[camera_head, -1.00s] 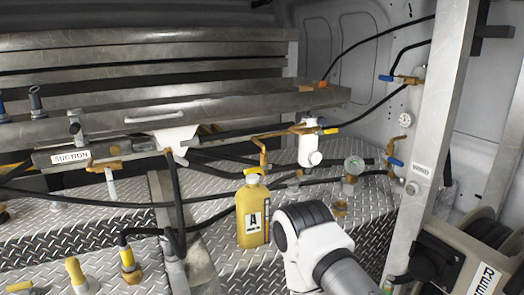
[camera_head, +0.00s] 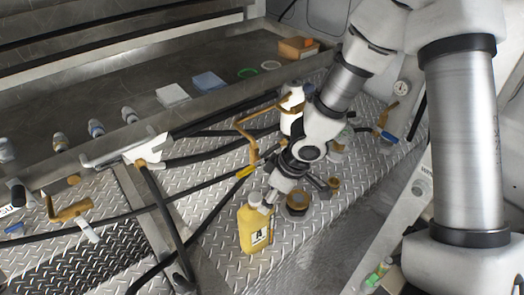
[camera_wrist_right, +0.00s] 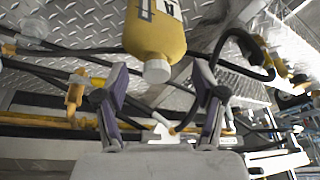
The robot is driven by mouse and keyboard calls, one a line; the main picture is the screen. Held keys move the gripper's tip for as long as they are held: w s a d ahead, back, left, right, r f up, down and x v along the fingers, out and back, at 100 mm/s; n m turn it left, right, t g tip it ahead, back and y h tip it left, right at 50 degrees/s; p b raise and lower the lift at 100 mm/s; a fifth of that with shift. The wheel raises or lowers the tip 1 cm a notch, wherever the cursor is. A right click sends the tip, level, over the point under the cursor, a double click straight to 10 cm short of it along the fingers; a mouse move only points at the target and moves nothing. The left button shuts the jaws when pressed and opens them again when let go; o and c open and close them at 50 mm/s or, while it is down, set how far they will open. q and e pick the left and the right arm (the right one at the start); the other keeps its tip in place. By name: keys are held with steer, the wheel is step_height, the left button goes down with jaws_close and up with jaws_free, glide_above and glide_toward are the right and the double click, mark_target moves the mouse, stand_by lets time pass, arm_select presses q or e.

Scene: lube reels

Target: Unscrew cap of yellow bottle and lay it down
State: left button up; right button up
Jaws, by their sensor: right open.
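The yellow bottle (camera_head: 256,230) stands upright on the diamond-plate floor, with a black letter A on a white label. Its pale cap (camera_head: 255,198) is on its neck. My right gripper (camera_head: 290,191) comes down from the upper right, just right of and close to the cap. In the right wrist view the bottle (camera_wrist_right: 155,28) appears inverted, its white cap (camera_wrist_right: 157,71) between the lines of the two open fingers (camera_wrist_right: 158,80), with visible gaps on both sides. The gripper holds nothing. My left gripper is not in view.
A white bottle (camera_head: 292,105) and brass pipework (camera_head: 252,145) stand behind my right gripper. Black hoses (camera_head: 165,225) run across the floor to the left. A metal shelf (camera_head: 230,95) behind holds coloured pads, rings and an orange box (camera_head: 297,47). Brass fittings stand right of the bottle.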

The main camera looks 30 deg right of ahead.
mark_target(257, 198)
step_height(257, 198, up, 5)
steer(key=t, duration=0.1)
steer(key=b+x, duration=0.1)
steer(key=x, duration=0.1)
steer(key=b+x, duration=0.1)
steer(key=x, duration=0.2)
steer(key=b+x, duration=0.1)
steer(key=x, duration=0.1)
steer(key=shift+w+f+b, duration=0.15)
steer(key=shift+w+b, duration=0.15)
steer(key=shift+w, duration=0.2)
steer(key=shift+a+f, duration=0.15)
steer(key=shift+f, duration=0.1)
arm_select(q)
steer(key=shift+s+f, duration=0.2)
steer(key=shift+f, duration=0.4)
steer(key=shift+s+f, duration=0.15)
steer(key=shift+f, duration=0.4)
arm_select(e)
steer(key=shift+s, duration=0.1)
